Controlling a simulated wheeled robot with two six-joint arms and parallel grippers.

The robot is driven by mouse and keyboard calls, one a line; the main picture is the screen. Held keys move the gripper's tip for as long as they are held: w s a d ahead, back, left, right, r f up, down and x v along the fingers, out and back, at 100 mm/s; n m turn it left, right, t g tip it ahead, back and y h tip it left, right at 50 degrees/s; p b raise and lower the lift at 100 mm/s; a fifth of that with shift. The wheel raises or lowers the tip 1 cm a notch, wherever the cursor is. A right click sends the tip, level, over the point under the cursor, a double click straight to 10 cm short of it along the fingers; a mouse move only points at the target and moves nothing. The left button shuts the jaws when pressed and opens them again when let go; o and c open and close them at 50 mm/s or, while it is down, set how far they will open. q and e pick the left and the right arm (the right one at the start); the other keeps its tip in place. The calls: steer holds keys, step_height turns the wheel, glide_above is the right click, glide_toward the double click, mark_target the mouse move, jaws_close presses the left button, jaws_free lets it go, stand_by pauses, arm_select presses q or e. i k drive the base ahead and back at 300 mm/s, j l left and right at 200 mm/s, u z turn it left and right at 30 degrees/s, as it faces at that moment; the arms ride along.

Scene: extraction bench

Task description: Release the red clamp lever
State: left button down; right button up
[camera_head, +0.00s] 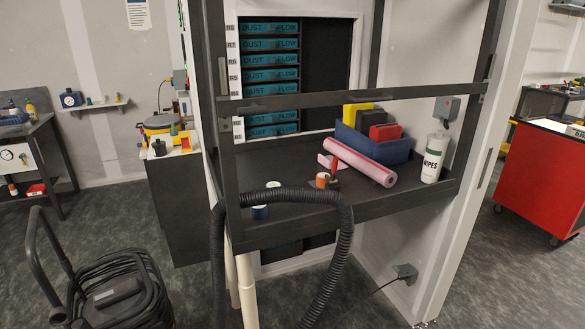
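A small upright red piece (333,164), which looks like the clamp lever, stands on the dark bench shelf (275,170) at the near left end of a pink roll (362,165). Its lower part is close to an orange-and-white cylinder (322,181) and a small dark base, and I cannot tell how they join. It is too small to tell whether the clamp is open or closed. Neither of my grippers is in view.
A dark frame bar (350,95) crosses in front of the bench opening. A black ribbed hose (345,245) arches before the shelf's front edge. A blue bin (372,143), a white wipes bottle (434,157) and a blue-and-white cylinder (260,207) stand on the shelf.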

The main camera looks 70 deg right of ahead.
mark_target(333, 180)
steer(key=k+l, duration=0.75)
steer(key=k+l+z, duration=0.1)
steer(key=z, duration=2.05)
steer(key=k+l, duration=0.05)
steer(key=l, duration=0.05)
